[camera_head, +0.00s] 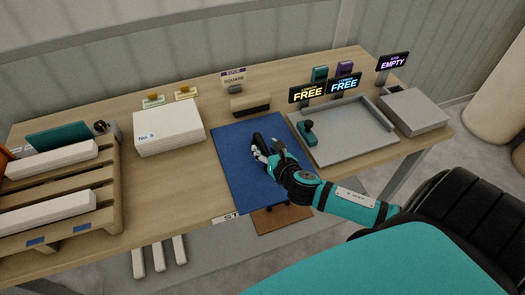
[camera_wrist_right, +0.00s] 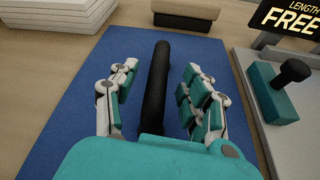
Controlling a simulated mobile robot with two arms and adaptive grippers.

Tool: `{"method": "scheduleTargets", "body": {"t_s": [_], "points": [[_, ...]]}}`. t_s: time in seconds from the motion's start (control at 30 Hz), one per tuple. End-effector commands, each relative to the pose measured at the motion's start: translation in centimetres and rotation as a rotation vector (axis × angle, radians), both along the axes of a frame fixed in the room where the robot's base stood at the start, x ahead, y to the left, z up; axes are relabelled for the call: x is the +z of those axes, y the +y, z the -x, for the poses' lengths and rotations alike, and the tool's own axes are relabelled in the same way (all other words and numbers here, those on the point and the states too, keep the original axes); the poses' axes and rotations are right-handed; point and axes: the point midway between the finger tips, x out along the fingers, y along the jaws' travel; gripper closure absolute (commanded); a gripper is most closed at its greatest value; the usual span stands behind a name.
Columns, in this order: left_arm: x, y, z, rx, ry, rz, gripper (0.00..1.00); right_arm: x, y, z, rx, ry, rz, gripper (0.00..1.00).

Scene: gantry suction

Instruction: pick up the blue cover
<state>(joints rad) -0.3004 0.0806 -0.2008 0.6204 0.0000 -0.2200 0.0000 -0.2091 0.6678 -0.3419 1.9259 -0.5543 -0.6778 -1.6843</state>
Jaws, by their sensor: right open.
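A flat blue sheet (camera_head: 232,160), which I take to be the blue cover, lies on the wooden table in front of the middle. It also fills the floor of the right wrist view (camera_wrist_right: 200,48). My right gripper (camera_head: 261,148) is above the sheet. Its fingers (camera_wrist_right: 154,98) are spread apart. A long black bar (camera_wrist_right: 156,85) lies between them, with gaps on both sides; whether it rests on the sheet or is raised, I cannot tell. My left gripper is not in view.
A white stack (camera_head: 167,132) and a wooden pallet (camera_head: 110,200) stand left. A brush-like block (camera_head: 250,104) sits behind the sheet.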

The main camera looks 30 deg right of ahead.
Motion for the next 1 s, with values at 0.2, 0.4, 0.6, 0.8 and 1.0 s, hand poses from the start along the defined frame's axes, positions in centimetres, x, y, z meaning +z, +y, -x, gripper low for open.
{"method": "scheduleTargets", "body": {"t_s": [0.2, 0.4, 0.6, 0.8, 1.0], "points": [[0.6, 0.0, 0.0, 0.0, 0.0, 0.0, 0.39, -0.9, -0.3, -2.6, -0.001, 0.0, -0.001, 0.52], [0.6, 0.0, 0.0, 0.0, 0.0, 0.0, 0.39, -1.2, -0.3, -2.9, 0.0, 0.001, 0.0, 0.52], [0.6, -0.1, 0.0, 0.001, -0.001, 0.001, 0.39, -1.1, -0.3, -2.9, 0.0, 0.001, 0.0, 0.67], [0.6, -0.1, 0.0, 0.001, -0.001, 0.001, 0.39, -1.1, -0.4, -2.9, 0.0, 0.001, 0.0, 0.93], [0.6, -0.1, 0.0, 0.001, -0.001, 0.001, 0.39, -1.1, -0.4, -2.9, 0.0, 0.001, 0.0, 1.0]]}}
